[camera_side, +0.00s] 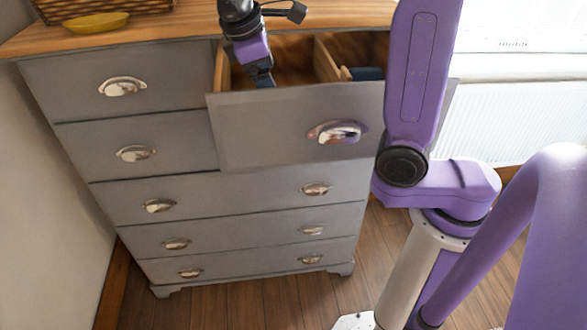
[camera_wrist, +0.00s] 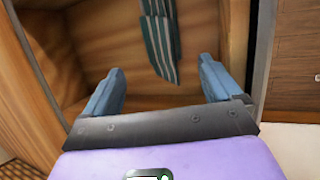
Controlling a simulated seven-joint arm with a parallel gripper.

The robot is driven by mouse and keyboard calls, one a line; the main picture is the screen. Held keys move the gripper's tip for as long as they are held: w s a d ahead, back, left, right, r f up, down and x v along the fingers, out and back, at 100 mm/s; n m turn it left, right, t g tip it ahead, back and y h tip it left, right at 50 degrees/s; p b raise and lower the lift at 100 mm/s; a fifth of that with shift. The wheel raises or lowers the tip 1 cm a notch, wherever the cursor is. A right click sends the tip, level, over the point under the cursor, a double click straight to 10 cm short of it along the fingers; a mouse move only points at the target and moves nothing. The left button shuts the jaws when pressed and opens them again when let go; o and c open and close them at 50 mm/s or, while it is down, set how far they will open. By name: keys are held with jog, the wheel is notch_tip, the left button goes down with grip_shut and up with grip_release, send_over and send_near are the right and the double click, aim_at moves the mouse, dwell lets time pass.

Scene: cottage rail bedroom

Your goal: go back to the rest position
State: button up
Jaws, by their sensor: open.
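My gripper (camera_side: 263,80) is at the open top right drawer (camera_side: 285,125) of a grey dresser, pointing down at the left part of the drawer's inside, near its front panel. In the wrist view my gripper (camera_wrist: 161,70) has its two blue fingers spread apart with nothing between them. A striped dark and pale item (camera_wrist: 160,40) lies in the wooden drawer beyond the fingertips. The side view does not show how far the fingertips reach into the drawer.
A wooden divider (camera_side: 326,62) splits the drawer; a dark blue item (camera_side: 366,74) lies right of it. A yellow dish (camera_side: 97,23) and a wicker basket (camera_side: 150,5) stand on the dresser top. The other drawers are closed. A white radiator (camera_side: 500,125) is at right.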

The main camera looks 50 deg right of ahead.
jog(key=x, duration=0.9)
jog(key=shift+f, duration=0.2)
jog(key=v, duration=1.7)
jog(key=x, duration=1.6)
jog(key=shift+s+d+f, duration=0.1)
jog(key=shift+d+f, duration=0.1)
jog(key=shift+f, duration=0.1)
jog(key=shift+d+r, duration=0.1)
jog(key=shift+r, duration=0.1)
notch_tip(320, 180, up, 17)
